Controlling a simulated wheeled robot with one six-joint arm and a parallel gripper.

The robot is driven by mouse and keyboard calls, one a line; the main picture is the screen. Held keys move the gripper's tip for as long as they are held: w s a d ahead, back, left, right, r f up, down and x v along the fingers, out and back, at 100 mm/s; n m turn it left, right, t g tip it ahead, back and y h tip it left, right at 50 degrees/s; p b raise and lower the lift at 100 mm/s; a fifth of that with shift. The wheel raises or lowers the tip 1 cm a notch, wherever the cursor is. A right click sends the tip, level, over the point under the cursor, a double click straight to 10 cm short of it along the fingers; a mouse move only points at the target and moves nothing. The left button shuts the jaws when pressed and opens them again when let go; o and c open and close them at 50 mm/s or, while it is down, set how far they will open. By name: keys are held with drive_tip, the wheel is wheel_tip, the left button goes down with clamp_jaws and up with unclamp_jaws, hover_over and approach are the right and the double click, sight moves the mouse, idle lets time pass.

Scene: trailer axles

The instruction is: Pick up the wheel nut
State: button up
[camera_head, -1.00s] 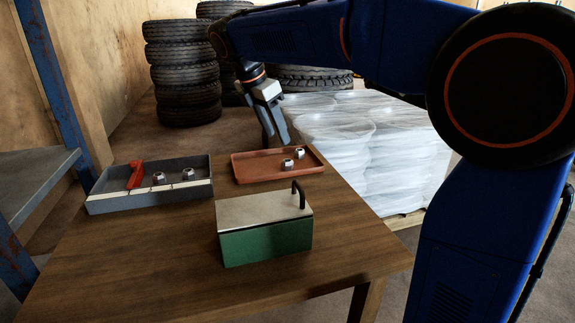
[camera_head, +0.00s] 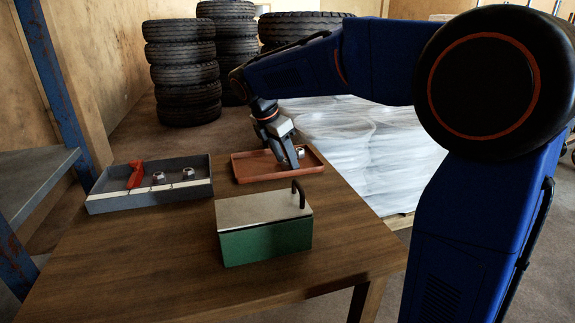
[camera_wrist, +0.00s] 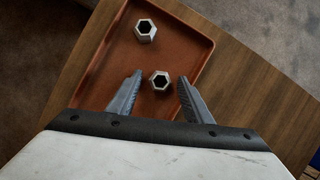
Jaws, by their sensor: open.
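Two silver hexagonal wheel nuts lie in the shallow orange-brown tray (camera_head: 250,170). In the wrist view, one wheel nut (camera_wrist: 160,80) lies between my open fingertips, with space on either side. In the head view one nut (camera_head: 300,152) shows beside my fingers, and the other is hidden or hard to make out. My gripper (camera_head: 286,160) is open and points down over the tray's right part; it also shows in the wrist view (camera_wrist: 157,90), empty.
A grey tray (camera_head: 150,199) at the left holds a red tool (camera_head: 136,175) and two more nuts (camera_head: 188,174). A green box (camera_head: 266,240) with a pale lid and dark handle stands in front of my gripper. The table front is clear.

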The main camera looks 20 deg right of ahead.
clamp_jaws()
